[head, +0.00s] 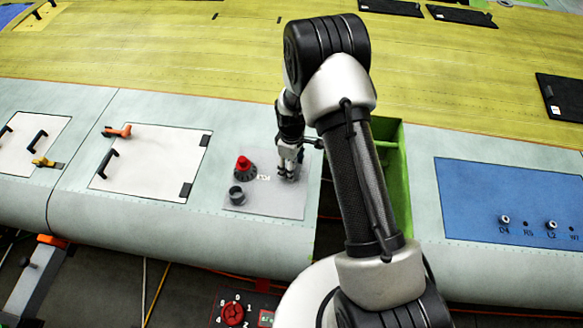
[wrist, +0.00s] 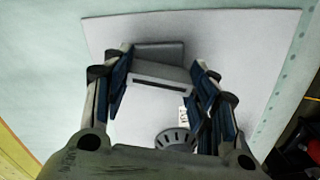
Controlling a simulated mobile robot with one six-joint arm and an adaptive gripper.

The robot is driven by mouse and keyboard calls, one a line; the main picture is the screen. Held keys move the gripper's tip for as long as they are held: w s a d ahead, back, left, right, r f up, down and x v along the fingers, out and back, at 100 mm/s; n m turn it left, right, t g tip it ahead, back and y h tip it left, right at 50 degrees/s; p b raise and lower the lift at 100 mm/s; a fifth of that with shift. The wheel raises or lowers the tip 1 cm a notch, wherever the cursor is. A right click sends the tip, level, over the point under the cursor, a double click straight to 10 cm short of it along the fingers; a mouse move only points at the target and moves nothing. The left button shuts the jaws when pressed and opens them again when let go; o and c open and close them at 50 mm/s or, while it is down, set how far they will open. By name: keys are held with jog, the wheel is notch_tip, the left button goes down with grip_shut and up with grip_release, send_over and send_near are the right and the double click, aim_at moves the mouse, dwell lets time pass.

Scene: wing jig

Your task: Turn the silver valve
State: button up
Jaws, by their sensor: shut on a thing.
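The silver valve is mostly hidden by my gripper in the head view. In the wrist view, a grey block with a dark slot, which looks like the silver valve (wrist: 158,72), sits between the two fingers. My gripper (head: 287,176) is at the right part of a light grey panel (head: 235,208), pointing down at it. Its fingers (wrist: 160,85) are on either side of the grey block and closed on it. How far the valve is turned cannot be told.
A red valve (head: 244,164) on a dark notched base and a short dark cylinder (head: 237,195) stand left of my gripper on the same panel. Right of the panel is a green-sided opening (head: 394,175), then a blue panel (head: 500,200). White hatches (head: 150,155) lie left.

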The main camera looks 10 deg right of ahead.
jog(key=m+b, duration=0.3)
jog(key=shift+f+m, duration=0.15)
jog(key=shift+m, duration=0.25)
jog(key=m+b, duration=0.2)
jog(key=m, duration=0.1)
jog(key=shift+m, duration=0.3)
jog(key=m+b, duration=0.2)
jog(key=m, duration=0.1)
jog(key=shift+m, duration=0.3)
jog(key=shift+m+b, duration=0.8)
jog(key=shift+m, duration=1)
jog(key=shift+r, duration=0.2)
jog(key=o, duration=1.1)
jog(key=shift+c, duration=0.2)
notch_tip(320, 180, up, 12)
